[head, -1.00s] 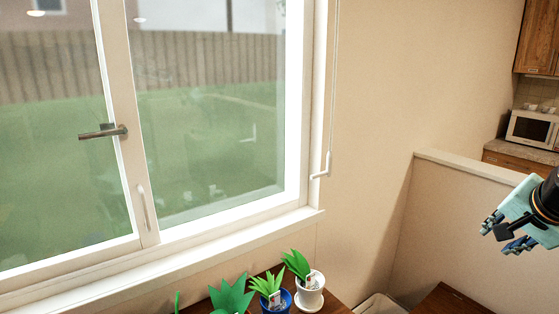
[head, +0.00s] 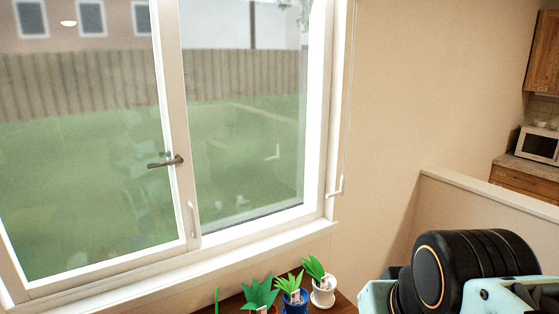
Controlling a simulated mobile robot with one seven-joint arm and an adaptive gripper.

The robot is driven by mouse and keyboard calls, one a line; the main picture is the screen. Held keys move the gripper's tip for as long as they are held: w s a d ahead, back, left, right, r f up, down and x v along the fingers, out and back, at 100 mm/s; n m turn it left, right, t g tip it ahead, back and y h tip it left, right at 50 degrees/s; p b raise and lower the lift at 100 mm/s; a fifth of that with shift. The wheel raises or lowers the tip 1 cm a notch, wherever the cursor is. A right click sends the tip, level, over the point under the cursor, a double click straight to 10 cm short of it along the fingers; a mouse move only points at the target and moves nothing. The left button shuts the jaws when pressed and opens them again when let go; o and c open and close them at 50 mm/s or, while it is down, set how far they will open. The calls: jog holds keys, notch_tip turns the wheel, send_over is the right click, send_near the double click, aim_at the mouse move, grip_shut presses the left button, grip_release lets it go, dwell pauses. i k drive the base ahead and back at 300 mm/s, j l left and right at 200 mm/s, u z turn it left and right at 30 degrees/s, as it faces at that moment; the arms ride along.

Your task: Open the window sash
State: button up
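The window has a left sash (head: 183,205) with a white frame and a dark metal lever handle (head: 167,161) that lies about level. A small white pull handle (head: 192,219) sits lower down at the meeting of the two panes. The right pane (head: 250,130) is beside it. The left sash looks closed in its frame. My arm, black and pale teal, fills the lower right corner, well away from the window. My gripper's fingertips are out of view.
Potted plants stand below the sill on a brown table: a white pot (head: 323,296), a blue pot (head: 294,300) and other green leaves (head: 259,294). A pull cord (head: 345,120) hangs right of the window. A low partition wall (head: 455,205) and a microwave (head: 538,144) are at right.

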aim_at(12, 276)
jog(key=u, duration=1.45)
